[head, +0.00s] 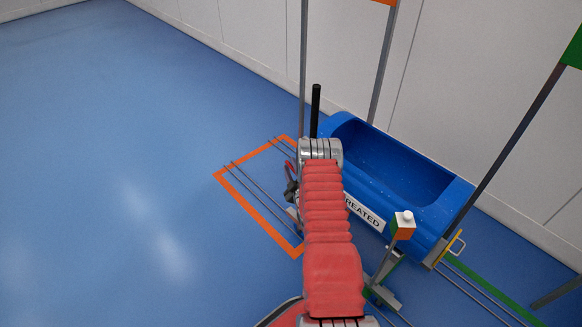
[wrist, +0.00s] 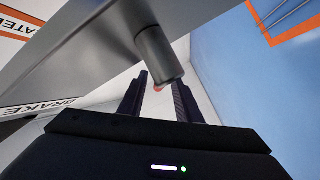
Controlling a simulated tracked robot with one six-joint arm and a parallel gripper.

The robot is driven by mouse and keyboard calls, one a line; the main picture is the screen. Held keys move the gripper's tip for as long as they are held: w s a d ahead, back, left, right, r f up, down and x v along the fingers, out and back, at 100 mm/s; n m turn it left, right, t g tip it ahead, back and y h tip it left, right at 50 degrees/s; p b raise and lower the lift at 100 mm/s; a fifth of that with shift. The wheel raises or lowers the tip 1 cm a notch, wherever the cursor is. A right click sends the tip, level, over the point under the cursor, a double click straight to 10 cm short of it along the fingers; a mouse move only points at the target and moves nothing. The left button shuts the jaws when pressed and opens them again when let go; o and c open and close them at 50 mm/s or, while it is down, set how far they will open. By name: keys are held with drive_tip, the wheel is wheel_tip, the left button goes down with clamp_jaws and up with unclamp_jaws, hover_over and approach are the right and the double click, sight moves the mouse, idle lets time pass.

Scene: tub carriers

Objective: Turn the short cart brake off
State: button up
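The blue tub carrier (head: 350,137) stands right of my red-sleeved arm, its label partly hidden and reading "REATED". In the wrist view a grey panel (wrist: 100,65) bears the word "BRAKE" (wrist: 52,106) at lower left. A short grey cylindrical bar (wrist: 155,50) sticks out from the panel, with a small reddish spot at its end. My gripper (wrist: 160,85) is open, its two dark fingers apart. The bar's end shows near the gap between the fingertips; I cannot tell whether it touches them. In the head view my arm hides most of the gripper.
An orange floor outline (head: 235,187) lies left of the tub, with rails across it. A post with an orange and white box (head: 402,225) stands close right of my arm. A black upright rod (head: 316,112) rises behind the wrist. The left floor is clear.

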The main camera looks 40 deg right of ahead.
drive_tip(key=shift+w+d, duration=0.1)
drive_tip(key=shift+w, duration=0.2)
drive_tip(key=shift+c, duration=0.2)
clamp_jaws()
drive_tip(key=shift+d, duration=0.25)
drive_tip(key=shift+a, duration=0.35)
